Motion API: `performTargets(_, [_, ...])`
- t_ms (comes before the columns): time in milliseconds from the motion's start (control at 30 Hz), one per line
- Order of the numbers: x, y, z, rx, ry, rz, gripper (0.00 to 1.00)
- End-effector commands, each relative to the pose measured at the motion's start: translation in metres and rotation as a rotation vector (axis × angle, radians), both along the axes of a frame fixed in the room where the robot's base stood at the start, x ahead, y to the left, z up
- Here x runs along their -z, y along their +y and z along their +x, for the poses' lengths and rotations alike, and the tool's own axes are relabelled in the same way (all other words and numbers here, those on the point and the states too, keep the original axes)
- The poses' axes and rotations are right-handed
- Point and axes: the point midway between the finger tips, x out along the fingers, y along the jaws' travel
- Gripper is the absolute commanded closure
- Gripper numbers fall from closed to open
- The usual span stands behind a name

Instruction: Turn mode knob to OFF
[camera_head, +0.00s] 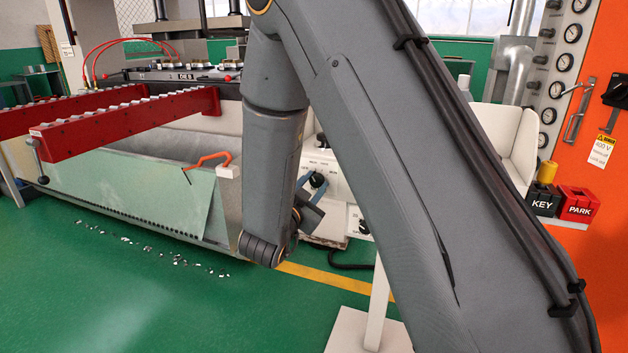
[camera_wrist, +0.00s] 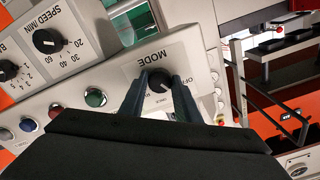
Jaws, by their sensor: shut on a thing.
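The mode knob (camera_wrist: 159,81) is a black round knob on a light grey panel (camera_wrist: 205,62), under the printed word MODE. An OFF marking shows at its right in the wrist view; the knob's pointer direction is too small to tell. My gripper (camera_wrist: 160,90) has one dark finger on each side of the knob and is shut on it. The fingers hide part of the knob's sides and the markings there. In the head view my gripper (camera_head: 314,192) is at the white control panel (camera_head: 336,190), partly hidden by my own arm.
Beside the mode knob are a green button (camera_wrist: 95,97), a red button (camera_wrist: 56,110) and a blue button (camera_wrist: 28,124). A speed knob (camera_wrist: 47,41) and another black knob (camera_wrist: 7,70) sit farther left. A red-railed machine (camera_head: 130,125) stands left in the head view.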

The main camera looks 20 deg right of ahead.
Motion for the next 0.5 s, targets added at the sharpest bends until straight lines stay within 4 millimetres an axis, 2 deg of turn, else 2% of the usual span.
performTargets(500, [-0.0027,-0.0004,-0.0007,0.001,0.231,-0.317,0.93])
